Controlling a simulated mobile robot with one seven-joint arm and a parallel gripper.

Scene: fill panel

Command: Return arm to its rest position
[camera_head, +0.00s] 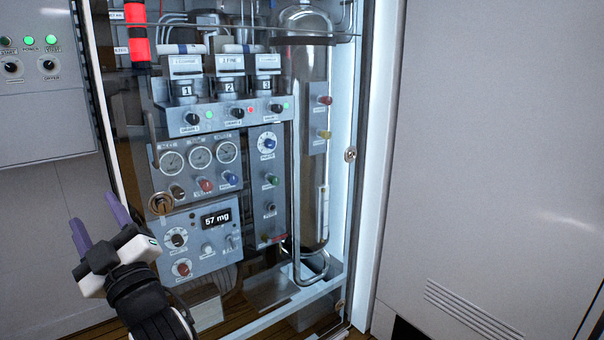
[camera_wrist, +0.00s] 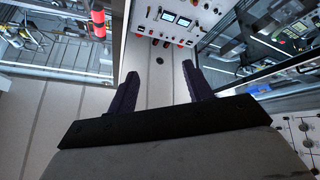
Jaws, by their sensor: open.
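My gripper (camera_head: 98,226) is in the lower left of the head view, in front of the left edge of the fill panel (camera_head: 200,190). Its two purple fingers point up and stand apart with nothing between them. In the wrist view my gripper (camera_wrist: 157,82) also shows two dark fingers spread apart and empty. Beyond them are a pale floor or wall surface and a white control box (camera_wrist: 180,22) with small displays. My arm's black wrist is at the bottom left of the head view.
The panel holds gauges (camera_head: 200,157), a display reading 57 mg (camera_head: 216,218), numbered valves and a tall metal cylinder (camera_head: 303,150). A grey box with green lights (camera_head: 42,100) hangs at left. A plain grey cabinet (camera_head: 490,150) stands at right.

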